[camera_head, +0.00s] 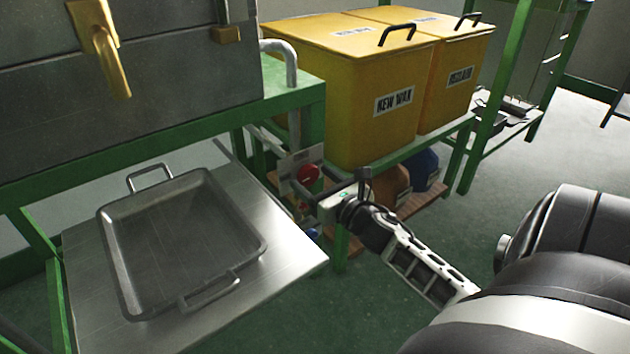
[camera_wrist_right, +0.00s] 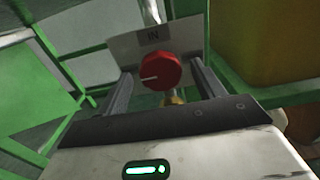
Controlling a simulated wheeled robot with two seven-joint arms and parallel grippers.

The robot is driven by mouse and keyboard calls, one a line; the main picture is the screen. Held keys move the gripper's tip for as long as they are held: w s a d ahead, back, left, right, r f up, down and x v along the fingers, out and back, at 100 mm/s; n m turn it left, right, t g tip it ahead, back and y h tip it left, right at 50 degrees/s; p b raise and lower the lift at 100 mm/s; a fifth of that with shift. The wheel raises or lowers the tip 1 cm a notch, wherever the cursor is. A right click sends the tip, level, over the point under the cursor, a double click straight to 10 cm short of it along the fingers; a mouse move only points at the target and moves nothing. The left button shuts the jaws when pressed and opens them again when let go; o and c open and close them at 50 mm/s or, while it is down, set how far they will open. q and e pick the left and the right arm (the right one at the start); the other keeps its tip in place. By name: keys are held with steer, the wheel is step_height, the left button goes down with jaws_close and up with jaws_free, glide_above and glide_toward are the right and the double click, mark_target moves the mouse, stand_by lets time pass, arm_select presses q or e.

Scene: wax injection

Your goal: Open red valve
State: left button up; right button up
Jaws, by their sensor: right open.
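The red valve (camera_head: 307,174) is a round red knob with a white line on it, in front of a grey plate marked "IN" (camera_head: 290,160). In the right wrist view the red valve (camera_wrist_right: 161,72) lies between the two fingers, the plate (camera_wrist_right: 150,42) behind it. My right gripper (camera_head: 322,182) is open, its fingers on either side of the knob. I cannot tell whether they touch it. In the right wrist view the gripper (camera_wrist_right: 160,90) shows with its fingers apart. My left gripper is not in view.
A metal tray (camera_head: 258,213) with two handles sits on a steel table (camera_head: 292,262) at the left. Yellow bins (camera_head: 345,110) stand on a green frame behind the valve. A blue knob (camera_head: 312,233) is below. A grey pipe (camera_head: 291,65) runs down nearby.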

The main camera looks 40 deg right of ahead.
steer(key=shift+w, duration=0.15)
steer(key=c, duration=1)
